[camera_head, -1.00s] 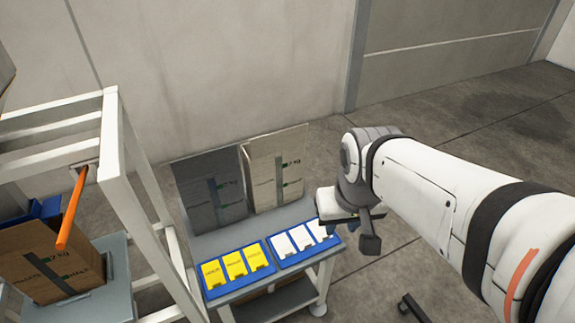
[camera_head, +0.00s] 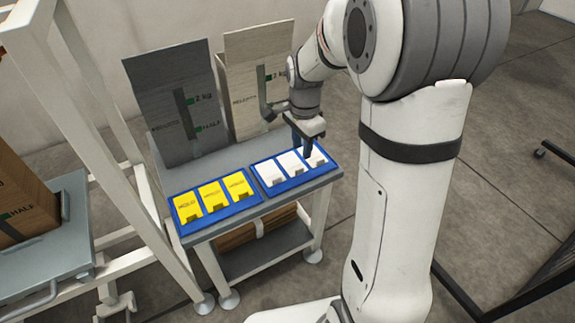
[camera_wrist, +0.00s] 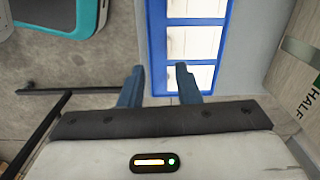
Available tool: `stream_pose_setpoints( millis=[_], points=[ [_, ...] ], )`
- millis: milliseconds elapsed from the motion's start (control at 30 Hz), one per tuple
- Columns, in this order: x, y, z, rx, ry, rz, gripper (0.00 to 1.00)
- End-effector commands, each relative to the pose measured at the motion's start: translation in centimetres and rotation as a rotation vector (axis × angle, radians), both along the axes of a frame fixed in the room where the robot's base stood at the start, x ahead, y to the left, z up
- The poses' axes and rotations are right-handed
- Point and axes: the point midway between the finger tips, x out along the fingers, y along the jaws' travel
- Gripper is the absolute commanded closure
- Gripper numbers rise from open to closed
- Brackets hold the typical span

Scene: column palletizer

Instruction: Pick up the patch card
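White cards (camera_head: 290,163) lie in slots of a blue tray (camera_head: 265,190) at the right of the small grey table. Yellow cards (camera_head: 213,196) lie in a second blue tray to their left. I cannot tell by a label which is the patch card. My gripper (camera_head: 305,146) is above the right end of the white-card tray and partly hides the rightmost card. In the wrist view my gripper (camera_wrist: 159,78) is open and empty. Its right finger overlaps the nearest white card (camera_wrist: 190,77); its left finger is outside the tray's edge, over the floor.
A black bar frame (camera_head: 500,285) is at lower right.

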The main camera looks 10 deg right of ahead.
Motion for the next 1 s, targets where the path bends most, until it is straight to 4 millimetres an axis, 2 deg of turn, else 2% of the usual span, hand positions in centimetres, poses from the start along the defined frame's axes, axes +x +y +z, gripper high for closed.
stream_pose_setpoints(
  millis=[33,467,700,800,1000],
  points=[
    [0.5,0.0,-1.3,0.001,0.004,-0.026,0.70],
    [1.1,-0.1,-5.4,0.000,0.012,-0.065,0.70],
    [1.5,-0.2,-9.0,0.000,0.012,-0.064,0.70],
    [1.5,-0.2,-9.6,0.000,0.012,-0.064,0.70],
    [1.5,-0.2,-9.5,0.001,0.010,-0.064,0.70]
  ],
)
